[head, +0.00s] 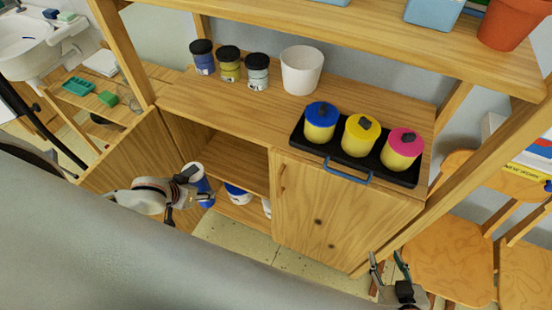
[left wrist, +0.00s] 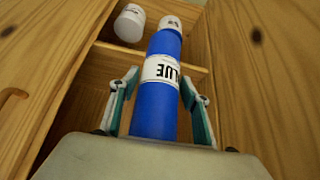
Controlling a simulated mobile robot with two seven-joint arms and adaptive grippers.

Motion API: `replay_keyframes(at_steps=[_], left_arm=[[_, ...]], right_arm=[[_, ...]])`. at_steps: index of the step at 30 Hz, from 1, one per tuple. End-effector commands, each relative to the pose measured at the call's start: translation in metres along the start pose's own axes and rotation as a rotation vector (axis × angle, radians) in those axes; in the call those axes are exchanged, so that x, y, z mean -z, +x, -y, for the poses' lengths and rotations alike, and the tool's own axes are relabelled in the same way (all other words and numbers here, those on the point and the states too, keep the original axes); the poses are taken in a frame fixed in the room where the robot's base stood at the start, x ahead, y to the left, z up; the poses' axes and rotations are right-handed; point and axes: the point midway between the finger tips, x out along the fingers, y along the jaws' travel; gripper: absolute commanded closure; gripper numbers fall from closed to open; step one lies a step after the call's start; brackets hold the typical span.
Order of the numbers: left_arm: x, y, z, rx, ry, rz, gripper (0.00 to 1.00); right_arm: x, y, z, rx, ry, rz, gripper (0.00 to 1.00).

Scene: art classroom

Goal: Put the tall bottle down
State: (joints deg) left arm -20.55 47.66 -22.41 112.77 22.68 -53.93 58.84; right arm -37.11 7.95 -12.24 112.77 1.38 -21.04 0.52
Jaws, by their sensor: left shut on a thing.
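The tall bottle is blue with a white cap and a white label with dark letters. My right gripper (head: 390,265) is open and empty at the lower right.
An open door panel (head: 125,160) stands left. On top are several paint jars (head: 229,65), a white pot (head: 301,70) and a black tray (head: 345,160) with 3 canisters.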

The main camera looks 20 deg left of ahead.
Motion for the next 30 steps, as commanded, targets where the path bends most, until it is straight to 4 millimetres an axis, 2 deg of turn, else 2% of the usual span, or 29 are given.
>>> replay_keyframes(at_steps=[4, 8, 30], left_arm=[[0.006, 0.003, 0.000, -0.001, 0.001, -0.006, 0.95], [0.023, 0.012, -0.001, -0.001, -0.001, -0.010, 0.95], [0.148, 0.093, -0.010, 0.000, -0.001, -0.007, 0.95]], right_arm=[[-0.001, 0.000, 0.000, 0.000, -0.002, 0.001, 0.60], [-0.004, 0.001, 0.000, 0.000, -0.002, 0.004, 0.60], [-0.029, 0.011, 0.004, 0.004, 0.000, 0.022, 0.60]])
